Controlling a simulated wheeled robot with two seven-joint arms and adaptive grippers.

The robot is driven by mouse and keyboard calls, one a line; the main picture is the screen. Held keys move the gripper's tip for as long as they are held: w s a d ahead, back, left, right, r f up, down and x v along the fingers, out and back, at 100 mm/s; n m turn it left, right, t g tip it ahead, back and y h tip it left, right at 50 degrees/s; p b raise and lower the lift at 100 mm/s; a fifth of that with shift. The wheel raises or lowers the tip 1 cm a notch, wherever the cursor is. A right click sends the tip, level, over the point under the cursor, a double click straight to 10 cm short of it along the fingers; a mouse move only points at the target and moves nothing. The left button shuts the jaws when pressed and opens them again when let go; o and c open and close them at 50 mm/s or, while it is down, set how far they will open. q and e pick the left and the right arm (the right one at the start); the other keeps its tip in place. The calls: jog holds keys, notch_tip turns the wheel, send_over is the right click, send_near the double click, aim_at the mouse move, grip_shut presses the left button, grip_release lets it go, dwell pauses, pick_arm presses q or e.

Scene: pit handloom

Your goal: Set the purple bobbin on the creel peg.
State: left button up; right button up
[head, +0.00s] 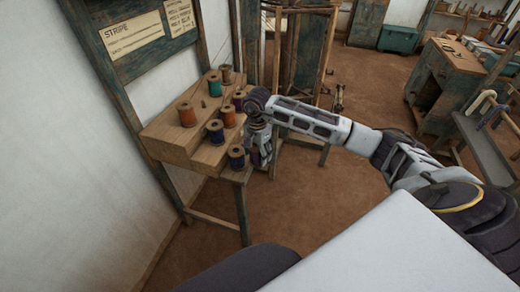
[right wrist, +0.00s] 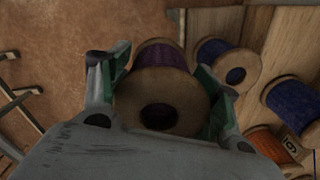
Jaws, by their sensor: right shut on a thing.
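The purple bobbin (right wrist: 160,92) is between the fingers of my right gripper (right wrist: 160,80), which is shut on it. In the right wrist view its wooden end with a dark centre hole faces the camera. In the head view my right gripper (head: 260,150) hangs just off the right side of the wooden creel stand (head: 180,148), beside the front dark blue bobbin (head: 236,157). The bobbin in it is mostly hidden there by the fingers. I cannot make out a bare creel peg in either view. My left gripper is not in view.
The stepped stand holds several other bobbins: orange (head: 187,114), red-orange (head: 229,115), blue (head: 215,131) and teal (head: 215,85). In the right wrist view, a blue bobbin (right wrist: 230,67) sits close beside the held one. A wooden frame (head: 300,50) stands behind; open floor lies right.

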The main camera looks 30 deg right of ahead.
jog(key=a+n, duration=0.1)
jog(key=n, duration=0.1)
jog(key=s+a+f+n, duration=0.1)
jog(key=shift+a+f+n, duration=0.15)
jog(key=shift+n, duration=0.25)
jog(key=s+a+f+n, duration=0.3)
jog(key=a+n, duration=0.2)
jog(key=n, duration=0.5)
jog(key=shift+a, duration=0.35)
jog(key=shift+d+f, duration=0.1)
